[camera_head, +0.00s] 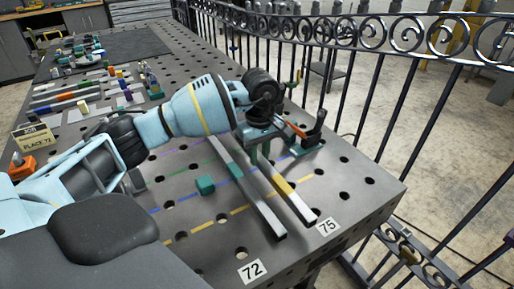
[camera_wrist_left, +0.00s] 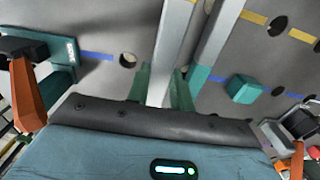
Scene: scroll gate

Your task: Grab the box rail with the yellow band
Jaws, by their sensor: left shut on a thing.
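The box rail with the yellow band (camera_head: 297,204) is a pale grey square bar. It lies on the dark perforated table (camera_head: 345,185), with its near end by the number 75. My left gripper (camera_head: 258,150) is over its far part, beyond the yellow band. In the left wrist view, the green fingers (camera_wrist_left: 165,92) are shut on this rail (camera_wrist_left: 174,45), one on each side. The yellow band does not show in that view. A second rail (camera_head: 262,212) with a teal band lies beside it, near the number 72, apart from the grip. My right gripper is not in view.
A teal cube (camera_head: 205,185) lies left of the second rail. A dark clamp (camera_head: 315,135) stands right of my left gripper. A black iron fence (camera_head: 395,100) runs along the table's right side. Several small parts (camera_head: 120,75) lie at the far left.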

